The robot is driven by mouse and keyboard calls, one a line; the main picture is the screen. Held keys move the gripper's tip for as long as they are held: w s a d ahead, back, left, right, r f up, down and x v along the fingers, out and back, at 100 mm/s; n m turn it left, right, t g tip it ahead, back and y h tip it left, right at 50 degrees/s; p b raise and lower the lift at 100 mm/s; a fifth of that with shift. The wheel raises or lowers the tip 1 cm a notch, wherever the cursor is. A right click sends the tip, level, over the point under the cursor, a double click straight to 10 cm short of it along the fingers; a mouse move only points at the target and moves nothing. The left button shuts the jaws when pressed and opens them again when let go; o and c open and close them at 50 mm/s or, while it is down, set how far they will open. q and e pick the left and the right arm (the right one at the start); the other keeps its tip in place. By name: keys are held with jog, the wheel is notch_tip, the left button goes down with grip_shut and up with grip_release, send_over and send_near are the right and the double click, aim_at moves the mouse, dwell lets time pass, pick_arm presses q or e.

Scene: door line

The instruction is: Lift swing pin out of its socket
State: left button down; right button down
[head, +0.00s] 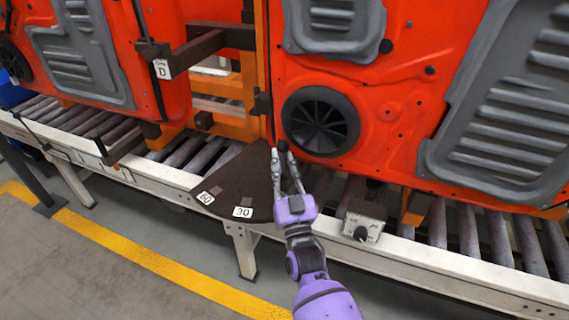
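My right gripper (283,154) reaches in from the bottom, over the dark fan-shaped plate (240,180) marked 60 and 30. Its two fingers stand a little apart. A small dark knob-like piece (283,146) shows at the fingertips. It may be the top of the swing pin, but I cannot tell whether the fingers touch or grip it. The pin's shaft and its socket cannot be made out. My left gripper is not in view.
Orange-red door panels (400,100) with grey inserts hang close behind the gripper. A round black speaker (320,122) sits just right of the fingertips. A roller conveyor (470,235) runs below, with a small control box (363,226) on its rail. A dark bracket marked D (205,45) juts out at upper left.

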jog(key=shift+d, duration=0.35)
